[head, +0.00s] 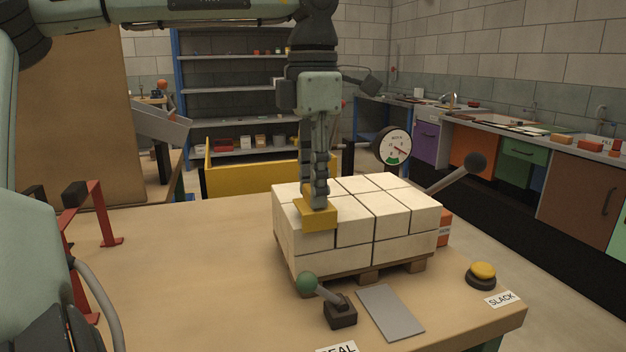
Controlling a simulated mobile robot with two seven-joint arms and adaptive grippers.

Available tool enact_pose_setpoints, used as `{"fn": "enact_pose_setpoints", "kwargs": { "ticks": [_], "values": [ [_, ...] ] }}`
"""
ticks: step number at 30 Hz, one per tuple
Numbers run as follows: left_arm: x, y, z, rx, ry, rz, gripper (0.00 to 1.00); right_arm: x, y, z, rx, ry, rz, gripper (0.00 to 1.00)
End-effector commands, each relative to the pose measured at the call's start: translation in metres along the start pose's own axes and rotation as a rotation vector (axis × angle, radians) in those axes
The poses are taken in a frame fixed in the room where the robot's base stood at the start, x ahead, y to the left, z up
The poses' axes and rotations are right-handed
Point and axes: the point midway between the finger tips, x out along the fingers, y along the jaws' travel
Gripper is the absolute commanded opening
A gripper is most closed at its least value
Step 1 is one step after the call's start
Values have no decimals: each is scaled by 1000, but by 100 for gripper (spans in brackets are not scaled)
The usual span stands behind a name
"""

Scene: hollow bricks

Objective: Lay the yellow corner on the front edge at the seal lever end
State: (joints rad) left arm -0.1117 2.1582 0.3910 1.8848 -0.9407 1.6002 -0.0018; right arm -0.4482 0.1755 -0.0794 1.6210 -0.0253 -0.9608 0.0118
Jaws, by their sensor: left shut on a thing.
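The yellow corner (319,221) is at the top front edge of the pale brick stack (352,235), near its left end. It covers part of the top and part of the front face; I cannot tell whether it rests fully on the bricks. My left gripper (318,203) points straight down and is shut on the corner. The seal lever (340,310), with a green ball knob, stands on the table in front of the stack's left end. The stack sits on a wooden pallet (369,276). My right gripper is not in view.
A grey plate (390,312) lies right of the seal lever. A yellow button (483,271) is at the right, by the SLACK label (500,299). A dial gauge (393,146) and a dark-knobbed lever (457,174) stand behind the stack.

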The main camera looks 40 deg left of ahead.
Motion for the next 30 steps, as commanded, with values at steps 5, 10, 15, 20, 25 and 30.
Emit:
{"fn": "enact_pose_setpoints", "kwargs": {
  "ticks": [5, 10, 15, 20, 25, 30],
  "values": [
    [2, 0, 0, 0, 0, 1, 7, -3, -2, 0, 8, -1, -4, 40],
    [3, 0, 0, 0, 0, 1, 7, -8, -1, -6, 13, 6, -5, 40],
    [3, 0, 0, 0, 0, 0, 55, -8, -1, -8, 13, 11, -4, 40],
    [3, 0, 0, 0, 0, 0, 56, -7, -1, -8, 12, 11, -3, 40],
    [2, 0, 0, 0, 0, 0, 56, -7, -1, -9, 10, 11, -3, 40],
    [-7, 0, 0, 0, 0, 0, 56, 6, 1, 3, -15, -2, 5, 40]
  ]
}}
